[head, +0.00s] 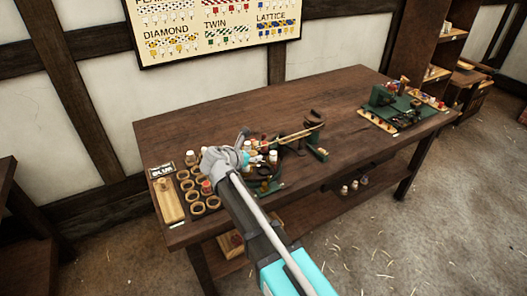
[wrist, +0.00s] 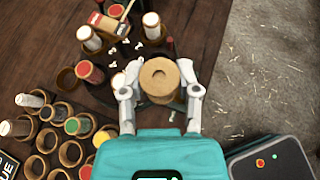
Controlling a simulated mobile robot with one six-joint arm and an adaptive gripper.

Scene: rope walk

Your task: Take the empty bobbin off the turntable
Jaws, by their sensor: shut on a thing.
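The empty bobbin (wrist: 160,78), bare tan wood with a round flange and a centre hole, sits between the fingers of my gripper (wrist: 160,92) in the wrist view. The fingers are shut on it from left and right. In the head view my gripper (head: 243,157) is over the front left of the bench, and I cannot make out the held bobbin there. The turntable is mostly hidden under my gripper and among bobbins. A red-topped bobbin (wrist: 90,71) and white-topped bobbins (wrist: 152,25) stand close around. I cannot tell how high the held bobbin is.
A rack of wooden rings (wrist: 46,140), some holding coloured bobbins, lies left. Next to it on the bench (head: 230,110) is a pale wooden block (head: 170,205). A green rope fixture (head: 395,105) stands at the far right. The bench's middle back is clear.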

